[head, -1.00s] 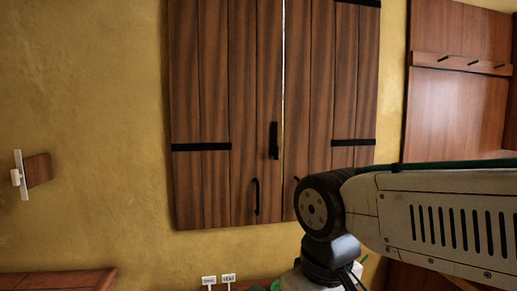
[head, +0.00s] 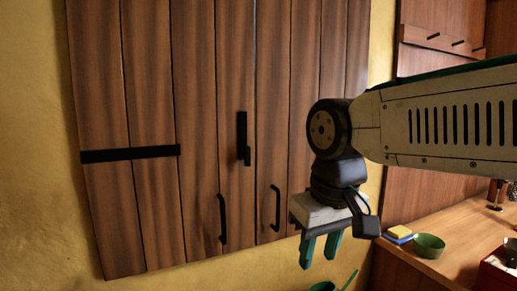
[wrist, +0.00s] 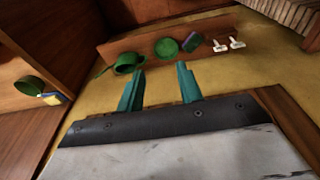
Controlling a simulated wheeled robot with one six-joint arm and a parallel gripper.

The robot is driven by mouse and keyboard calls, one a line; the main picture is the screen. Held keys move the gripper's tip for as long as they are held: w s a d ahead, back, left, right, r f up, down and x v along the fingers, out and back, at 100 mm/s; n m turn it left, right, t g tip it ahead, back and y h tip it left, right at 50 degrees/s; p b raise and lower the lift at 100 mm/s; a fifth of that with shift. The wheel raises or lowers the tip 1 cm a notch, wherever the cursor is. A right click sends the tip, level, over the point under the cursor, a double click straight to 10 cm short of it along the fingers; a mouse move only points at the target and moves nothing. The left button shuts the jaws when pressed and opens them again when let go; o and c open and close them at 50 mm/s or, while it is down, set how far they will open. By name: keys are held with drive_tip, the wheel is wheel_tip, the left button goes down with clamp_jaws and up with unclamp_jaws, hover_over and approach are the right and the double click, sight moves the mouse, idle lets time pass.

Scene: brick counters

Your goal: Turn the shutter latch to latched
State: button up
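The shutter latch (head: 243,138) is a black upright bar near the seam between the two wooden shutter leaves, on the left leaf, with a small block at its lower end. The left leaf (head: 145,210) and right leaf (head: 300,110) look closed. Black pull handles hang below the latch, one on the left leaf (head: 222,218) and one on the right leaf (head: 275,208). My gripper (head: 320,263) points down with teal fingers, to the right of and below the latch, apart from it. In the wrist view my gripper (wrist: 161,82) is open and empty; the latch is not in that view.
At the right a wooden counter (head: 455,235) holds a green bowl (head: 429,245) and a yellow and blue sponge (head: 399,233). A peg rail (head: 430,40) is on the panel behind.

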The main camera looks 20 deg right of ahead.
sight(248, 147)
drive_tip(key=w+a+r+t, duration=0.2)
drive_tip(key=w+a+r, duration=0.1)
drive_tip(key=w+r, duration=1.65)
drive_tip(key=x, duration=0.3)
drive_tip(key=w+x, duration=0.1)
drive_tip(key=x, duration=0.2)
drive_tip(key=w+x, duration=0.1)
drive_tip(key=x, duration=0.2)
drive_tip(key=shift+r, duration=0.35)
drive_tip(key=shift+t, duration=0.3)
clamp_jaws()
